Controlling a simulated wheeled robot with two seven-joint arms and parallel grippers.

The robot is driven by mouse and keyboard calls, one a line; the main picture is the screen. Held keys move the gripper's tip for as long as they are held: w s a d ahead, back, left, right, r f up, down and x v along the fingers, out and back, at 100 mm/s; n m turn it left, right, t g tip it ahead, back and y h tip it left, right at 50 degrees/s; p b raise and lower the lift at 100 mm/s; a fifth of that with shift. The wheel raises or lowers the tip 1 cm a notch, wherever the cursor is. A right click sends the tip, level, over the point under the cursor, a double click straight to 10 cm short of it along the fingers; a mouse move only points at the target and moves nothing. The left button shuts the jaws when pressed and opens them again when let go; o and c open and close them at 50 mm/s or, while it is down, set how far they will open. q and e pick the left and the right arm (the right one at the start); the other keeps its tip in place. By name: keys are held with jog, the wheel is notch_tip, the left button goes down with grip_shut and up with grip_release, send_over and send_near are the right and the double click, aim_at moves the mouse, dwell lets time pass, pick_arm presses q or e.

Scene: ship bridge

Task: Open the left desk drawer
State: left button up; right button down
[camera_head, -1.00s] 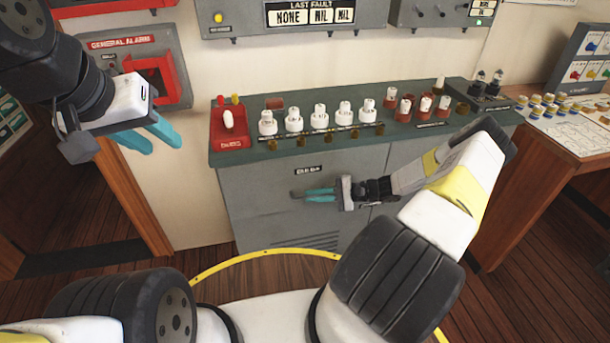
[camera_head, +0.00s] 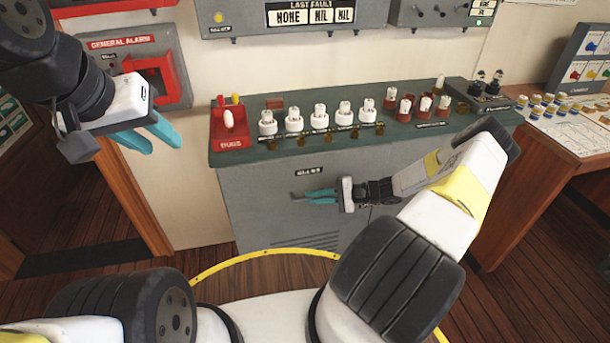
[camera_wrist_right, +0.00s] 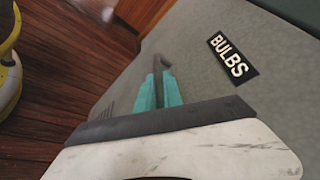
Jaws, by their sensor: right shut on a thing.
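The left desk drawer is the grey front marked BULBS (camera_head: 255,200), under the left part of the green-topped desk (camera_head: 375,143). Its label also shows in the right wrist view (camera_wrist_right: 232,58). My right gripper (camera_head: 320,197) is in front of this drawer, fingers pointing left. It is shut on the drawer's dark handle (camera_wrist_right: 158,62), whose end shows past the fingertips in the right wrist view. The rest of the handle is hidden by the fingers. I cannot tell any gap at the drawer's edge. My left gripper (camera_head: 150,138) is open and empty, high at the left.
A red holder (camera_head: 229,142) and several white and red bulbs stand on the desk top. The red general alarm box (camera_head: 150,80) is on the wall near my left gripper. A wooden chart table (camera_head: 530,170) stands at right. Some floor before the desk is clear.

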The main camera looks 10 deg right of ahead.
jog(key=s+d, duration=0.1)
jog(key=s, duration=2.7)
jog(key=shift+s, duration=0.1)
jog(key=c, duration=1.8)
grip_release()
jog(key=shift+o, duration=0.2)
jog(key=v, duration=0.8)
